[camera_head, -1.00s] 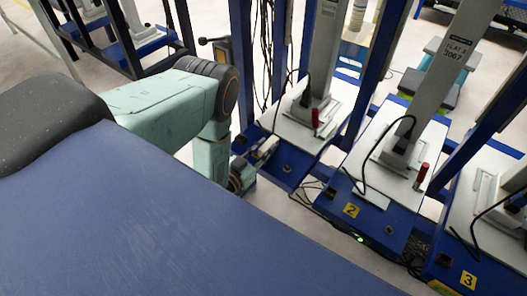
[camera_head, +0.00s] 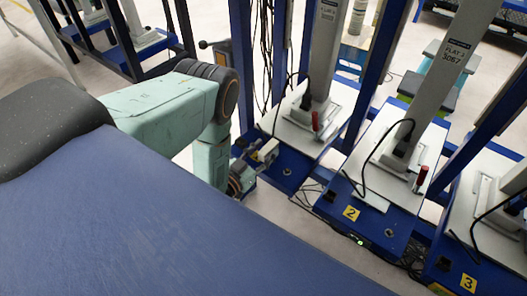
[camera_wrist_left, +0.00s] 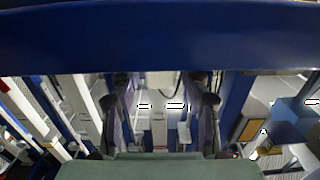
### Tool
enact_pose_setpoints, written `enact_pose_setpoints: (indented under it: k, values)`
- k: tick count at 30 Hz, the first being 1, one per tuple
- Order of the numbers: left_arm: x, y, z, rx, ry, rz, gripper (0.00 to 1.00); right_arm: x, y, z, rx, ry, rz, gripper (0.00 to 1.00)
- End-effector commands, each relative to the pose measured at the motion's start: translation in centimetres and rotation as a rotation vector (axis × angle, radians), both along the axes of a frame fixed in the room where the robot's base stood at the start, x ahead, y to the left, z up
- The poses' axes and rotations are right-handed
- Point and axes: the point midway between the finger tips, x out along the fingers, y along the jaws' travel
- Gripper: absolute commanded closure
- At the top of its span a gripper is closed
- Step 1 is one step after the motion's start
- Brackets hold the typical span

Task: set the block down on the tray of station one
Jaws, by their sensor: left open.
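Station one is the leftmost blue stand, with a pale tray (camera_head: 296,133) under a grey column (camera_head: 323,60); its number is hidden. My left gripper (camera_head: 260,151) is low at the tray's front left corner, with its fingers apart. A small pale piece (camera_head: 268,150) shows by the fingers; I cannot tell whether it is the block or whether it touches the tray. In the left wrist view the two dark fingers (camera_wrist_left: 162,90) stand wide apart, with no block clearly between them. My right gripper is out of view.
Blue uprights (camera_head: 240,65) rise close behind my left arm. A blue bar (camera_wrist_left: 160,35) crosses the top of the wrist view.

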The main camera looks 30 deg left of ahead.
Motion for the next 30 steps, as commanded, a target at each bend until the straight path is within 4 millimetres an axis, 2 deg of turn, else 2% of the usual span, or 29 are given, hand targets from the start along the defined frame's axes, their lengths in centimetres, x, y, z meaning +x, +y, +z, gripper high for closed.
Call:
enact_pose_setpoints:
  k: [13,21,30]
  values:
    - [-9.2,0.7,0.6,0.001,0.007,0.002,0.54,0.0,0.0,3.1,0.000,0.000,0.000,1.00]
    - [-10.8,0.8,0.8,0.001,0.003,0.000,0.54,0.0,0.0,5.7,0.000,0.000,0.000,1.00]
    - [-11.8,0.8,0.6,-0.001,0.004,0.000,0.54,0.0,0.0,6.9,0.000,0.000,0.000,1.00]
